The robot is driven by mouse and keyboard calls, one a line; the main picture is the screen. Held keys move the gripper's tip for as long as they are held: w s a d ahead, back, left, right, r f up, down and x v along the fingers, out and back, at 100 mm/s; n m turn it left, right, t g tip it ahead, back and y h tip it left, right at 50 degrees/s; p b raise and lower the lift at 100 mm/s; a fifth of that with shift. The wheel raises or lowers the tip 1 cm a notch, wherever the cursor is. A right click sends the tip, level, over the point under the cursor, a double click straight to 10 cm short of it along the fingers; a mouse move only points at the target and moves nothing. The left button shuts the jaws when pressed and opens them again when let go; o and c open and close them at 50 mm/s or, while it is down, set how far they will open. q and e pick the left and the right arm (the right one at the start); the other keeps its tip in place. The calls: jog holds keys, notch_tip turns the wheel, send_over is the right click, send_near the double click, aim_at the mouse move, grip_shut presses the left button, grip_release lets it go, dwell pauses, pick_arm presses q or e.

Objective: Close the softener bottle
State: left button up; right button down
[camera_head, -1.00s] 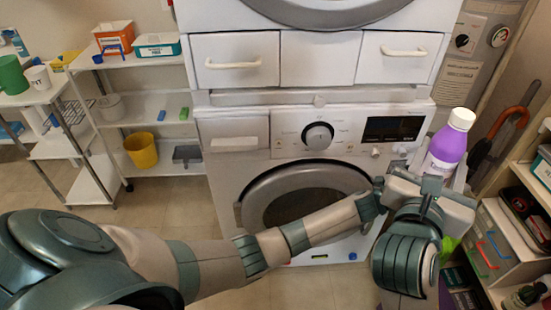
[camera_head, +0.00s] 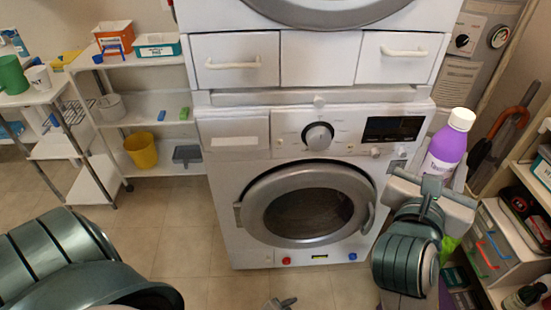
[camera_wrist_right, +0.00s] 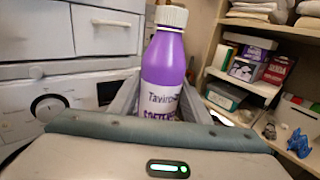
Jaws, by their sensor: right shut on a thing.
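The purple softener bottle (camera_head: 446,150) stands upright with a white cap (camera_head: 461,119) sitting on its top. It also shows in the right wrist view (camera_wrist_right: 164,78), its white ribbed cap (camera_wrist_right: 171,17) on the neck. I cannot tell how tightly the cap sits. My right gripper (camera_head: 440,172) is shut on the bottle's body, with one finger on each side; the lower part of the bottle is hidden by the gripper. Only a small grey piece of my left gripper (camera_head: 281,303) shows at the bottom edge of the head view, away from the bottle.
The washing machine (camera_head: 235,225) stands in the middle, its round door shut. A shelf with boxes and folded towels (camera_wrist_right: 262,14) is on the right. A white shelf rack (camera_head: 150,105) with a yellow bucket (camera_head: 141,150) is at left. The floor in front is clear.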

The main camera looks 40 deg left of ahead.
pick_arm(q)
jog(key=s+a+f+n+g, duration=0.1)
jog(key=s+f, duration=0.2)
jog(key=s, duration=0.4)
jog(key=s+a+f+n+g, duration=0.1)
jog(key=s+a+f+g, duration=0.1)
jog(key=s, duration=0.4)
jog(key=shift+s+a+f+y, duration=0.15)
jog(key=shift+s+f+y, duration=0.2)
jog(key=shift+f+y, duration=0.05)
jog(key=shift+w, duration=0.1)
